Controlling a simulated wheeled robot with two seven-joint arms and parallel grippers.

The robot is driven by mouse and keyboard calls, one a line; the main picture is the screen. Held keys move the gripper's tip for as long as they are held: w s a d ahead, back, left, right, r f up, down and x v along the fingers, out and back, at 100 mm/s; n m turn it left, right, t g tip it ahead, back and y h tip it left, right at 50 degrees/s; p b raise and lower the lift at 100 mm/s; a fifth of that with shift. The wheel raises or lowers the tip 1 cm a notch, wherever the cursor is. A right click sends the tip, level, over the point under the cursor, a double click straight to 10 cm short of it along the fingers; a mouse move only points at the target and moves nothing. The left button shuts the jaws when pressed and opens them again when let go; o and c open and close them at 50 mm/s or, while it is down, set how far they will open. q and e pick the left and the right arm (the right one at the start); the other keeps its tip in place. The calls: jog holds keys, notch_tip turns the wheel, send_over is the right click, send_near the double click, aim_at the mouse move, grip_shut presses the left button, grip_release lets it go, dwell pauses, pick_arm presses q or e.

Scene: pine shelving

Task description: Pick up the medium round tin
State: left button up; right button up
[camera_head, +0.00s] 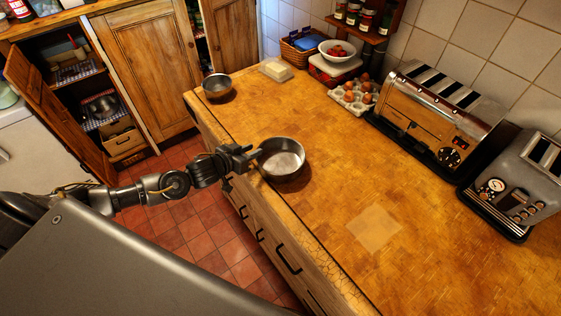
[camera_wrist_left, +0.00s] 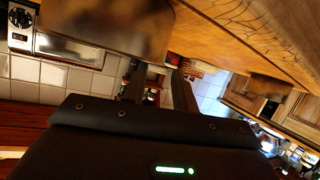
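The medium round tin (camera_head: 284,164) is a grey metal pan-like tin near the counter's left edge in the head view. It looks upright on the counter. My left gripper (camera_head: 254,156) is at the tin's left rim, reaching in from the left. In the left wrist view its two fingers (camera_wrist_left: 158,84) stand apart with background showing between them. A blurred brown-grey surface, likely the tin (camera_wrist_left: 105,28), fills the top of that view close to the fingers. Whether a finger touches the rim cannot be told. My right gripper is not in view.
A smaller round tin (camera_head: 217,87) stands at the counter's far left corner. A butter dish (camera_head: 276,69), an egg tray (camera_head: 352,98) and two toasters (camera_head: 432,117) (camera_head: 518,184) line the back. A pale square (camera_head: 374,229) marks the counter, whose middle is clear.

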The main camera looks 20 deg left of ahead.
aim_at(261, 146)
pick_arm(q)
jog(key=p+x, duration=0.2)
jog(key=x, duration=0.2)
jog(key=shift+w, duration=0.2)
jog(key=shift+w+f, duration=0.15)
jog(key=shift+w, duration=0.1)
jog(key=shift+s, duration=0.1)
grip_shut()
